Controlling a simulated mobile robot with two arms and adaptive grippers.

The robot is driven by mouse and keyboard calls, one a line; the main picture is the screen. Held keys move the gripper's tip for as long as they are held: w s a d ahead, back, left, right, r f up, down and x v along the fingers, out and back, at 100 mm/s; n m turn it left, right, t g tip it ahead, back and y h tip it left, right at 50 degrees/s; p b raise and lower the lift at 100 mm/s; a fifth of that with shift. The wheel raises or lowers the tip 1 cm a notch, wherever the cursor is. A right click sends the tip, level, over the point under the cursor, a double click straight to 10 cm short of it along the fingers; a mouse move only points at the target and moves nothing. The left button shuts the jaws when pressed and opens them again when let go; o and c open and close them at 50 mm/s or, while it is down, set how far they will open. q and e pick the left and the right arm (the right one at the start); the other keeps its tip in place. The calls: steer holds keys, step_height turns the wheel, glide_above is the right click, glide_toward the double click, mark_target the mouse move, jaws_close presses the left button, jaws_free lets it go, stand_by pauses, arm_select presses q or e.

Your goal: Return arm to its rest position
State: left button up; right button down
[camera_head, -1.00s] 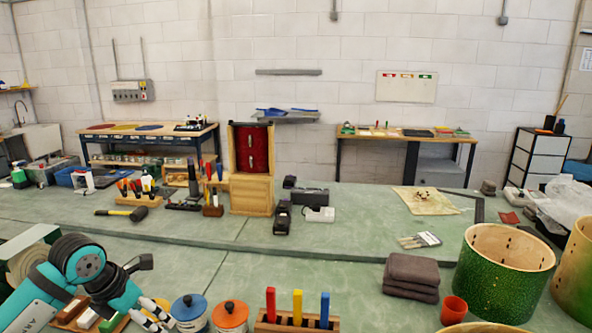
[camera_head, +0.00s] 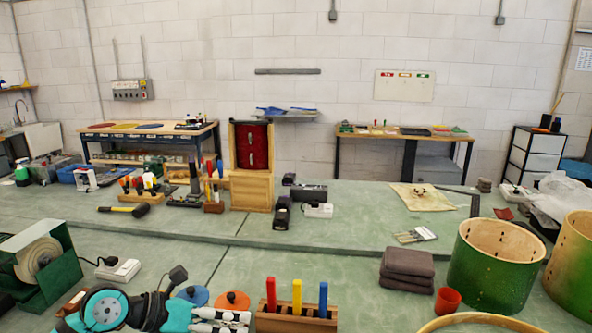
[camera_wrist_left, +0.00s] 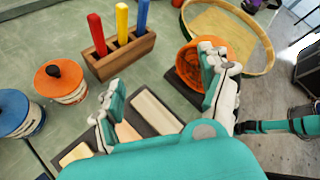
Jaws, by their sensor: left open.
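Beyond the fingertips is the green bench (camera_wrist_left: 55,40). A teal arm link of mine shows at the right of the wrist view. My right gripper does not show in either view.
The wooden block (camera_head: 268,319) holds red, yellow and blue handles. Orange-lidded (camera_head: 232,299) and blue-lidded (camera_head: 192,295) jars stand left of it. Folded grey cloths (camera_head: 407,268), a red cup (camera_head: 447,300) and green drum shells (camera_head: 490,275) are right.

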arm_select(q)
steer(key=s+d+r+n+t+h, duration=0.2)
steer(key=d+r+n+t+h, duration=0.25)
steer(key=r+n+t, duration=0.6)
steer(key=a+f+n+t+y, duration=0.55)
steer(key=a+n+y, duration=0.65)
steer(key=n, duration=0.7)
steer(key=s+a+f+n+g+y, duration=0.35)
steer(key=f+n+g+y, duration=0.3)
steer(key=f, duration=0.45)
steer(key=s+d+f+n+g+h, duration=0.2)
steer(key=s+f+g, duration=0.45)
steer(key=s, duration=0.45)
steer(key=s+d+f+n+g+h, duration=0.2)
steer(key=s+f+g, duration=0.3)
steer(key=s+f, duration=0.4)
steer(key=s+f+g, duration=0.1)
steer(key=s+f, duration=0.1)
steer(key=f, duration=1.2)
steer(key=s+f, duration=0.3)
steer(key=f, duration=1.1)
steer(key=s+a+f+g, duration=0.1)
steer(key=s+a+f, duration=0.2)
steer(key=s+f, duration=1)
steer(key=shift+s+f+y, duration=0.3)
steer(key=shift+s, duration=0.75)
